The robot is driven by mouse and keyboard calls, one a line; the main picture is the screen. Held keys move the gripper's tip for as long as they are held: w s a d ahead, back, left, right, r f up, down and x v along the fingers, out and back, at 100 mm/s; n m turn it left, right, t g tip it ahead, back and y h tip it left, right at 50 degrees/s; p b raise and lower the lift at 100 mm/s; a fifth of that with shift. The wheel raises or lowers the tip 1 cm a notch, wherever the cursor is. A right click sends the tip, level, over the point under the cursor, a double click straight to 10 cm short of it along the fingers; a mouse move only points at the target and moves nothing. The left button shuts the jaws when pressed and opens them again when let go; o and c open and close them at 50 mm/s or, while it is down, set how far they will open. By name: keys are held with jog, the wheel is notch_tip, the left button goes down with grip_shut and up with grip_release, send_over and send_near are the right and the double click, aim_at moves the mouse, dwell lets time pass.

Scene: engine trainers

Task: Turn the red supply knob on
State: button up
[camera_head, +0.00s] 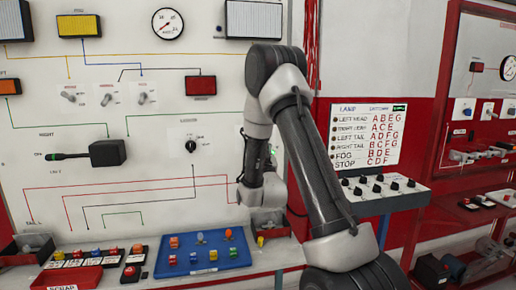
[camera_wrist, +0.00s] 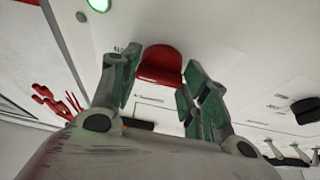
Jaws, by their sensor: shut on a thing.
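The red supply knob (camera_wrist: 161,62) stands out from the white panel in the wrist view, between my fingers. My gripper (camera_wrist: 158,80) has its green-padded fingers closed on either side of the knob. Which way the knob is turned is hard to tell. A round green lamp (camera_wrist: 98,4) near the knob is lit. In the head view my arm hides the knob and the fingers; a bit of green glow shows beside the wrist.
A black knob (camera_head: 191,146) and a black lever box (camera_head: 107,153) are on the panel to the left. Below stand a blue tray (camera_head: 202,256) with small parts and a red scrap tray (camera_head: 69,279). A sloped switch box (camera_head: 384,194) is at right.

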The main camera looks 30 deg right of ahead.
jog(key=o, duration=1)
jog(key=v, duration=0.7)
jog(key=shift+s+f, duration=0.15)
jog(key=shift+s, duration=0.05)
jog(key=shift+a, duration=0.1)
